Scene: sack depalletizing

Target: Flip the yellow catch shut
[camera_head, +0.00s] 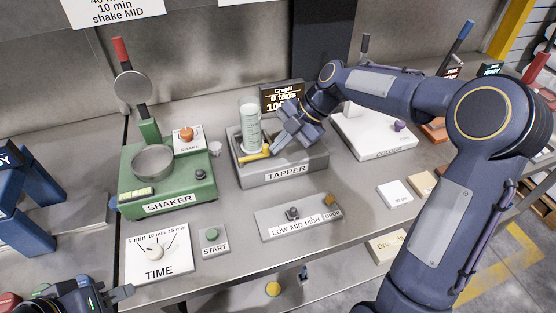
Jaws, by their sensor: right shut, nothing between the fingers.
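The yellow catch (255,156) is a short bar on the grey tapper (285,177), low in front of a clear graduated cylinder (250,125) that stands upright in it. My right gripper (279,147) is shut and empty, just right of the catch's right end. I cannot tell whether it touches the catch. The gripper body hides part of the tapper's top. My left gripper (125,292) is at the bottom left corner, partly cut off, near the time panel; its finger opening is unclear.
A green shaker (168,202) with a round pan stands left of the tapper. In front are the time panel (158,253), start button (213,240) and low-mid-high switch panel (298,218). A display (284,97) stands behind the tapper. A white device (374,135) stands to the right.

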